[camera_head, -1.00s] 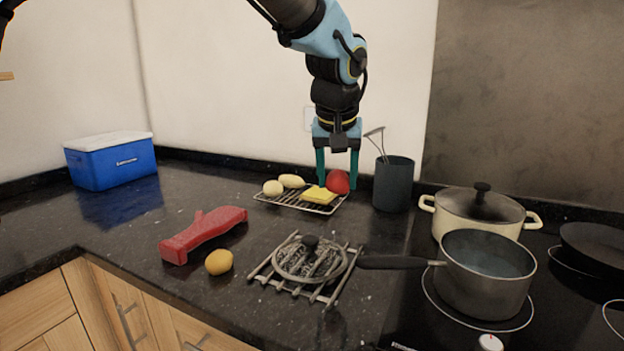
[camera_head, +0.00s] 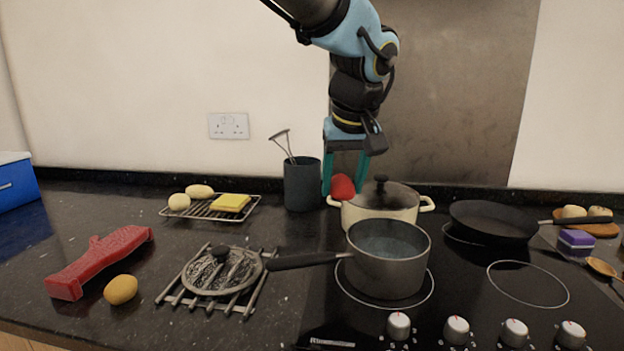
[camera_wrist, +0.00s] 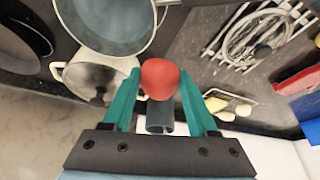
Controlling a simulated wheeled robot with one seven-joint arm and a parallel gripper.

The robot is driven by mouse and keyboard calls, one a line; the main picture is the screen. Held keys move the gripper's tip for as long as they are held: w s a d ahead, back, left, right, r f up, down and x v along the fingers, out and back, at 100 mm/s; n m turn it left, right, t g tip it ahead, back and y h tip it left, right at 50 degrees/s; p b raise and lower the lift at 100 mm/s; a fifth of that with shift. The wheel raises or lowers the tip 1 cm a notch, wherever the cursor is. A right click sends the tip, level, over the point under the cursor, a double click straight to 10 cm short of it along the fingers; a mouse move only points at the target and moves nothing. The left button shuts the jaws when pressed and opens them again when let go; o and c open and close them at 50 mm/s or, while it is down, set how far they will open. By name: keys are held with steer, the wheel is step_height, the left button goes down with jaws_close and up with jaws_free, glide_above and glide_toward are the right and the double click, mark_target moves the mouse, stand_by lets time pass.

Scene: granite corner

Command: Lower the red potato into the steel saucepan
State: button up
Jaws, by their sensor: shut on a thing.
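The red potato (camera_head: 343,187) is held between the teal fingers of my gripper (camera_head: 344,180). It also shows in the wrist view (camera_wrist: 159,79), with the gripper's fingers (camera_wrist: 158,88) shut on its sides. In the head view the potato is up behind the left handle of the lidded cream pot. The steel saucepan (camera_head: 388,272) stands on the front left hob ring, nearer than the potato and to its right. Its dark handle points left. It is open at the top, with a grey-blue interior. The saucepan also shows at the top of the wrist view (camera_wrist: 117,48).
A lidded cream pot (camera_head: 380,215) stands right behind the saucepan. A utensil holder (camera_head: 302,184) is left of my gripper. A black frying pan (camera_head: 492,222) lies to the right. A wire rack (camera_head: 192,212) holds yellow items.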

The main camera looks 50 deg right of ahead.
steer(key=s+d+p, duration=0.1)
steer(key=s+d, duration=0.3)
steer(key=s, duration=0.4)
steer(key=shift+d+f, duration=0.3)
steer(key=shift+f, duration=0.15)
steer(key=shift+d, duration=0.1)
steer(key=shift+w+d, duration=0.15)
steer(key=shift+w, duration=0.05)
steer(key=shift+f, duration=0.2)
steer(key=shift+f+b, duration=3.75)
steer(key=shift+f, duration=1.3)
steer(key=shift+f+b, duration=1.8)
steer(key=shift+f, duration=0.65)
